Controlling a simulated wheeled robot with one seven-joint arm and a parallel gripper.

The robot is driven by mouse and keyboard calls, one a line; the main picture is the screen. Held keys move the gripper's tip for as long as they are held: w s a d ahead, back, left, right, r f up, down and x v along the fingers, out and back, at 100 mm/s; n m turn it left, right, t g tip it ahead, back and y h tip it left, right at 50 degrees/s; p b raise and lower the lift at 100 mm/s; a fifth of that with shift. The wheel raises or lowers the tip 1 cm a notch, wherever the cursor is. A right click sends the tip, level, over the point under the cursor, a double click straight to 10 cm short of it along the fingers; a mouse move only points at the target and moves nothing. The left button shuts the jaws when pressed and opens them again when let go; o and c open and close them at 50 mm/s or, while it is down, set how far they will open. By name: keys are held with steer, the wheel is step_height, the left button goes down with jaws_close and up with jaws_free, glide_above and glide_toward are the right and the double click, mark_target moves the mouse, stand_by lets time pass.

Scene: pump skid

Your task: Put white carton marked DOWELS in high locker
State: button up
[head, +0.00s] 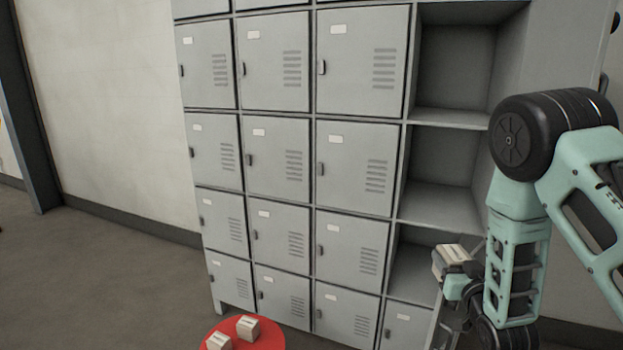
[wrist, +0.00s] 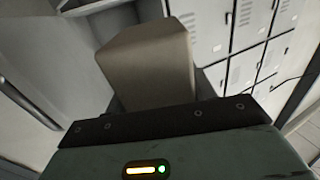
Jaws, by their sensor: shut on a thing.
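My gripper (head: 468,275) is shut on a small white carton (head: 452,257), held in front of the right column of the lockers, near a low open compartment (head: 412,272). The carton has a dark mark on top, too small to read. In the wrist view the carton (wrist: 148,65) stands up from the gripper (wrist: 160,112), its face plain and in shade. The open high locker (head: 455,65) is at the upper right, above and apart from the carton. It looks empty. Another open compartment (head: 440,185) lies below it.
Closed grey locker doors (head: 362,62) fill the columns to the left. A round red surface (head: 268,338) at the bottom holds two more small white cartons (head: 247,327). The floor (head: 90,270) at the left is clear.

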steer(key=shift+a+f, duration=0.15)
steer(key=shift+f, duration=0.35)
steer(key=s+a+f+h, duration=0.15)
steer(key=s+f, duration=0.45)
steer(key=f, duration=0.7)
steer(key=s+d+f+y, duration=0.1)
steer(key=s+d+f, duration=0.1)
steer(key=s, duration=0.7)
steer(key=shift+s+f, duration=0.2)
steer(key=shift+f, duration=0.2)
steer(key=shift+y, duration=0.25)
